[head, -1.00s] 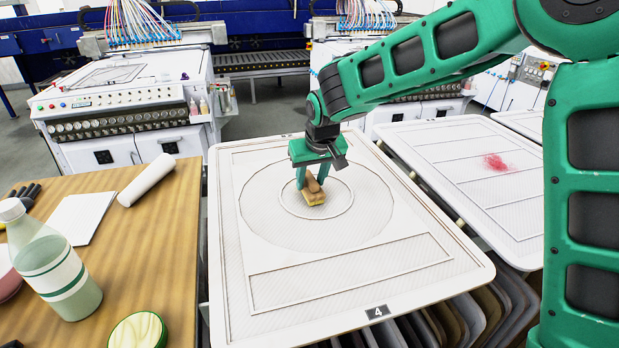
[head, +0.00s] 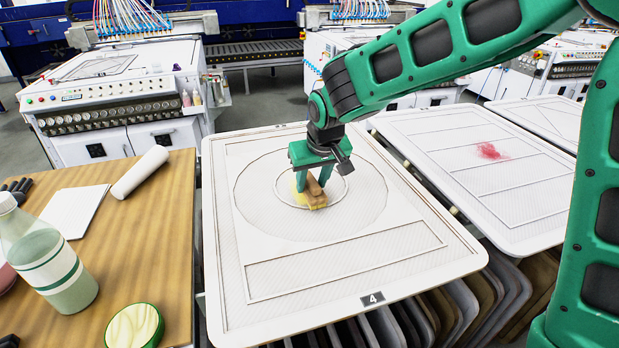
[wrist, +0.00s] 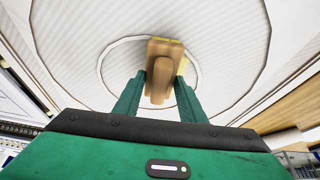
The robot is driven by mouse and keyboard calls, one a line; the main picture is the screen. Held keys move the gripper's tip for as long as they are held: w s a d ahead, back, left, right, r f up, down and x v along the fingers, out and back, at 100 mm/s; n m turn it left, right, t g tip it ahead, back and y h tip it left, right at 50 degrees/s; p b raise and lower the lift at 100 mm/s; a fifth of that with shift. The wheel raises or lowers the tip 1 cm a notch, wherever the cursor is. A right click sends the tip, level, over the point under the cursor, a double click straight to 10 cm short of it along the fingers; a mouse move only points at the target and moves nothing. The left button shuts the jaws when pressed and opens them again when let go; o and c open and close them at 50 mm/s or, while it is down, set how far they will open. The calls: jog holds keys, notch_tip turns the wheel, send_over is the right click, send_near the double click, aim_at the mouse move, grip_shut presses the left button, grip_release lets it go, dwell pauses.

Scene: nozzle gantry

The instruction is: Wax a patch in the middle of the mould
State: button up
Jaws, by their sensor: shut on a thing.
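The mould (head: 280,318) is a white panel numbered 4, with a large ring, a smaller ring inside it and a long rectangle marked on it. My gripper (head: 314,184) is shut on a wooden-backed applicator (head: 317,199) with a yellowish pad underneath. The applicator is over the small ring and appears to touch the mould. A yellow wax smear (head: 297,184) shows to its left inside the small ring. In the wrist view the applicator (wrist: 163,65) stands between my fingers; some yellow shows at its edge. An open round tin (head: 135,326) of pale yellow wax sits on the wooden table.
The wooden table (head: 160,230) at left holds a bottle (head: 45,265), a white roll (head: 140,172) and white sheets (head: 74,210). A second white panel (head: 520,205) with a red smear (head: 489,151) lies to the right. Dark-edged panels are racked below.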

jog(key=shift+s+d, duration=0.25)
jog(key=shift+s, duration=0.55)
jog(key=shift+w+d+r, duration=0.15)
jog(key=shift+w+d, duration=0.15)
jog(key=shift+d, duration=0.45)
jog(key=shift+w+a+f, duration=0.1)
jog(key=shift+w+a, duration=0.25)
jog(key=shift+w, duration=0.8)
jog(key=shift+w+a+f, duration=0.1)
jog(key=shift+w+a, duration=0.25)
jog(key=shift+w, duration=0.75)
jog(key=shift+w+a, duration=0.35)
jog(key=shift+w, duration=0.8)
jog(key=shift+w+a+r, duration=0.1)
jog(key=shift+w+a, duration=0.25)
jog(key=shift+w, duration=0.85)
jog(key=shift+w+a+f, duration=0.1)
jog(key=shift+w+a, duration=0.25)
jog(key=shift+w, duration=0.9)
jog(key=shift+w+a+r, duration=0.1)
jog(key=shift+w+a, duration=0.25)
jog(key=shift+w, duration=0.85)
jog(key=shift+w+d, duration=0.2)
jog(key=shift+d, duration=0.5)
jog(key=shift+s+d, duration=0.55)
jog(key=shift+s, duration=1.25)
jog(key=shift+s+d, duration=0.55)
jog(key=shift+s, duration=1.2)
jog(key=shift+s+d, duration=0.55)
jog(key=shift+s, duration=1.25)
